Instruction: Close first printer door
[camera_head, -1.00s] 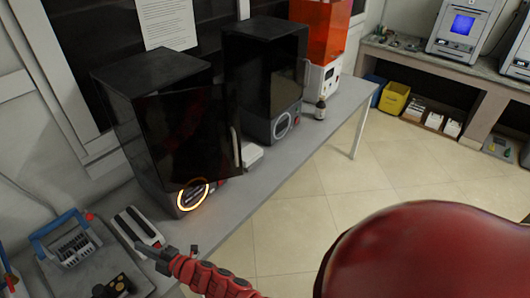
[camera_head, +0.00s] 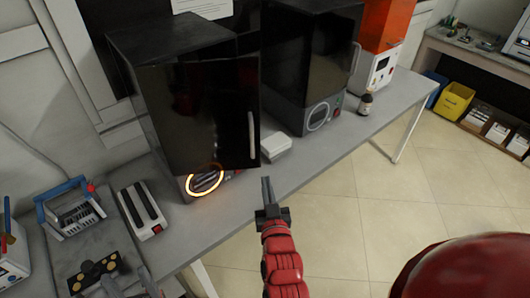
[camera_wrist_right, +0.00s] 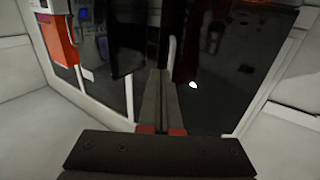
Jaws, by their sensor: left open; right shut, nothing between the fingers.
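The first printer (camera_head: 150,110) is a dark box with a glowing orange ring on its front at the left of the table. Its dark glossy door (camera_head: 200,110) stands partly open, swung out past the body's right side, with a pale vertical handle (camera_head: 251,135). My right gripper (camera_head: 267,190) is shut and empty, fingers pointing up, just below and right of the door's lower corner. In the right wrist view, its closed fingers (camera_wrist_right: 158,95) point at a dark glossy panel with a pale handle (camera_wrist_right: 171,58); contact cannot be told.
A second dark printer (camera_head: 315,70) and an orange-topped one (camera_head: 385,45) stand further right, with a small brown bottle (camera_head: 366,103). A white box (camera_head: 275,147) lies between the printers. A blue-handled device (camera_head: 72,207) and a white-black unit (camera_head: 142,208) stand left.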

